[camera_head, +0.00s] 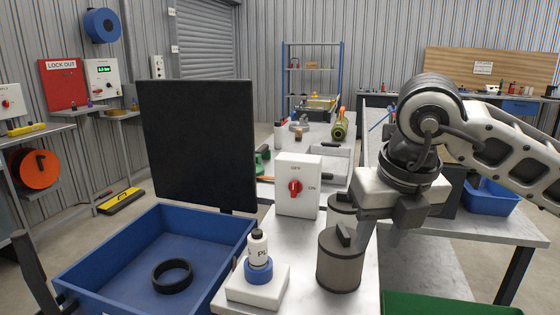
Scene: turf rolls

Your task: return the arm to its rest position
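My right arm comes in from the right, with its dark wrist and pale housing over the metal bench (300,232). My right gripper (366,236) points down beside a grey metal cylinder with a black handle (340,264). Its fingers are seen edge-on and partly hidden, so I cannot tell their opening or whether they touch the cylinder. A second similar cylinder (343,203) stands just behind, partly covered. I cannot make out my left gripper in the head view.
A white switch box with a red knob (297,186) and a white bottle in a blue ring (258,258) stand on the bench. A blue bin (110,262) holding a black ring (172,276) is left. A black panel (197,140) rises behind it. A green tray (440,305) is lower right.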

